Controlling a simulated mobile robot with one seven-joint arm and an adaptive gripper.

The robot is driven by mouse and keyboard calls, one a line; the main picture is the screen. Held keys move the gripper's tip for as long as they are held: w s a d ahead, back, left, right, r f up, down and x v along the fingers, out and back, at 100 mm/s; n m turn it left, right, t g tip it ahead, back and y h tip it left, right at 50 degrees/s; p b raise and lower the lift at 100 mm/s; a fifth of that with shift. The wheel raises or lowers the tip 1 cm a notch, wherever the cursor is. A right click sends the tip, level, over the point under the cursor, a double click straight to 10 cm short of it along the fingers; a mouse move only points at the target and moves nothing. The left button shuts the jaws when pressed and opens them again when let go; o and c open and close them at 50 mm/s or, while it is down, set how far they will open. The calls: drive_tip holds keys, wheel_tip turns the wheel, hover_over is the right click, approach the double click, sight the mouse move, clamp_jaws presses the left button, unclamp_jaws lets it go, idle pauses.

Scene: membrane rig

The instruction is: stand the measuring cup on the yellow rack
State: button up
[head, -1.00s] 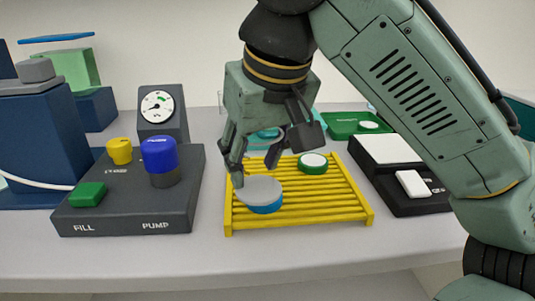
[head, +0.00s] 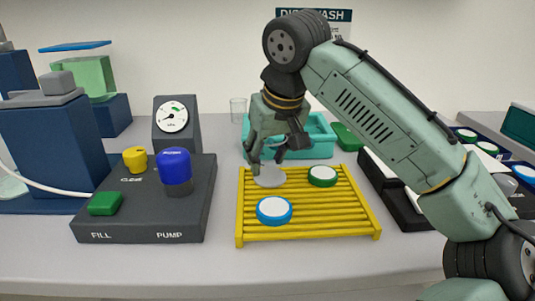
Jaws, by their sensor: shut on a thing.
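A clear, cup-like vessel (head: 238,110) stands at the back of the bench, left of the teal tub, apart from my gripper.
On the rack lie a blue-rimmed white disc (head: 274,210) at front left and a green-rimmed one (head: 322,176) at back right. The dark pump box (head: 140,222) stands left, the teal tub (head: 318,137) behind. The rack's front right is bare.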

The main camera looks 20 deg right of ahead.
drive_tip(key=shift+f, duration=0.2)
drive_tip(key=o, duration=1.2)
drive_tip(key=v, duration=1.2)
drive_tip(key=shift+r, duration=0.25)
